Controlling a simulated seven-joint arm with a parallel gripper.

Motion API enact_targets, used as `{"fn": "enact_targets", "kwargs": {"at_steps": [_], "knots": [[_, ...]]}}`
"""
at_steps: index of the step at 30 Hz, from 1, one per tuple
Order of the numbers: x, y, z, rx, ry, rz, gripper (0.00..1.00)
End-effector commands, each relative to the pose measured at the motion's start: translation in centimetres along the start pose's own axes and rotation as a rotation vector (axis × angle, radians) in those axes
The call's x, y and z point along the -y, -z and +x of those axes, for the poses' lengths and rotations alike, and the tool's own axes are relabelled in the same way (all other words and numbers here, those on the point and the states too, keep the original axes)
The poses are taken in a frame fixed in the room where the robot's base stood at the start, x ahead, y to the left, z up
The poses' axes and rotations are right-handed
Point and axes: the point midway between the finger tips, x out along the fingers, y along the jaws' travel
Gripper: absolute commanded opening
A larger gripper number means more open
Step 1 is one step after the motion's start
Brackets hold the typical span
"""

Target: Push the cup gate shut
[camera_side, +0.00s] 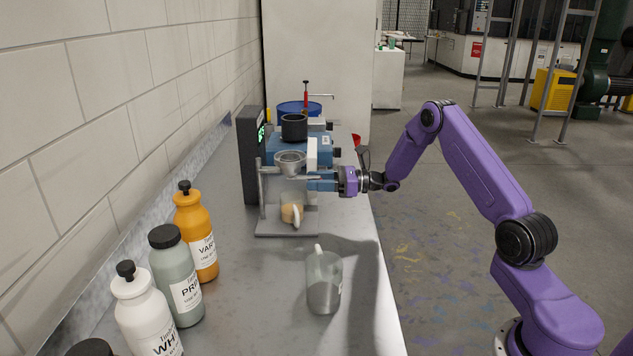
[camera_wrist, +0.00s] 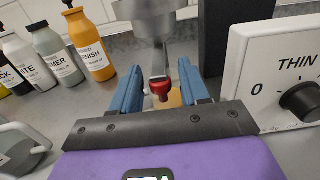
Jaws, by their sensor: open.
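The metal flow cup (camera_side: 290,160) sits on a stand on the bench; its lower part also shows in the wrist view (camera_wrist: 152,18). The cup gate (camera_wrist: 160,88) shows under the cup as a small part with a red end. In the side view I cannot make the gate out. My gripper (camera_wrist: 159,72) is open, with one blue finger on each side of the red end and nothing held. In the side view my gripper (camera_side: 312,180) reaches in from the right, just below the cup. I cannot tell whether a finger touches the gate.
A beaker with tan contents (camera_side: 290,213) stands under the cup. A clear pitcher (camera_side: 323,280) stands in front. Several bottles, such as the orange one (camera_side: 196,230), line the left. A white dial box (camera_wrist: 280,75) is close at right in the wrist view.

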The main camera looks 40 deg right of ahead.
Motion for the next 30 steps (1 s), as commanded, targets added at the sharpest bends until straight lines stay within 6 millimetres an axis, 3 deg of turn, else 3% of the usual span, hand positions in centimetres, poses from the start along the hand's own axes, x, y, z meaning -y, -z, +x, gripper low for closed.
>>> {"fn": "enact_targets", "kwargs": {"at_steps": [5,21,30], "knots": [[0.1,0.0,-2.5,-0.001,0.005,0.002,0.45],[0.1,0.0,-13.7,0.000,0.005,0.001,0.45],[0.0,0.0,-16.8,0.000,0.002,0.000,0.45]]}}
